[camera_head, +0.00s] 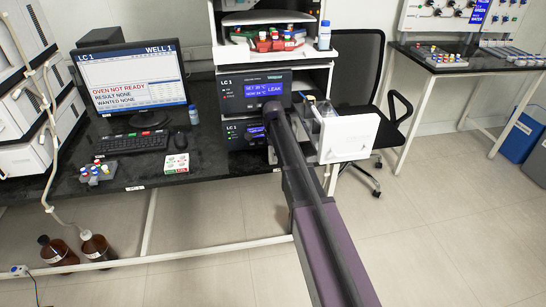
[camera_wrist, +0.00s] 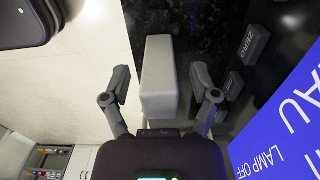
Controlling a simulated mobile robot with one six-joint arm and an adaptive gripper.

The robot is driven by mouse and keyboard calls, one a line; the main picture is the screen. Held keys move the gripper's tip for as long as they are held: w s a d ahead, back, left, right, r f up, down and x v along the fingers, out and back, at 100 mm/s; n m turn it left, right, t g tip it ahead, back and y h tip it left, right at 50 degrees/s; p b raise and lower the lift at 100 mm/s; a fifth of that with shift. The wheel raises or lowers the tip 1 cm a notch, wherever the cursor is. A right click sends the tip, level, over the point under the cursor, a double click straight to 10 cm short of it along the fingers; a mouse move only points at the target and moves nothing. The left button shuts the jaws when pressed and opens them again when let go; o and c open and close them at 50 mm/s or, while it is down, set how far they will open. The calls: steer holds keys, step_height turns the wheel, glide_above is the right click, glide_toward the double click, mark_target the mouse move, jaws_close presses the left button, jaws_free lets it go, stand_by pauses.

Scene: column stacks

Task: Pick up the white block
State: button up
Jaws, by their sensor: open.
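The white block (camera_wrist: 159,70) is a long, pale, box-shaped piece in the wrist view. It lies at the edge of the dark bench top, with pale floor to its left. My gripper (camera_wrist: 161,78) is open, with one finger on each side of the block. A narrow gap shows between each finger and the block, so neither seems to touch it. In the head view, my arm reaches to the instrument stack and hides the gripper. I cannot make out the block there.
A blue instrument screen (camera_wrist: 285,120) and grey buttons are close on the right in the wrist view. In the head view, an open white drawer (camera_head: 349,138) with vials stands right of my arm. A keyboard (camera_head: 132,142) and small vial racks lie on the bench left.

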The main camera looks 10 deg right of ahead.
stand_by(0.3)
steer(key=c, duration=1)
steer(key=shift+o, duration=0.2)
steer(key=shift+r, duration=0.15)
step_height(320, 180, up, 10)
steer(key=p, duration=1)
steer(key=shift+a, duration=0.1)
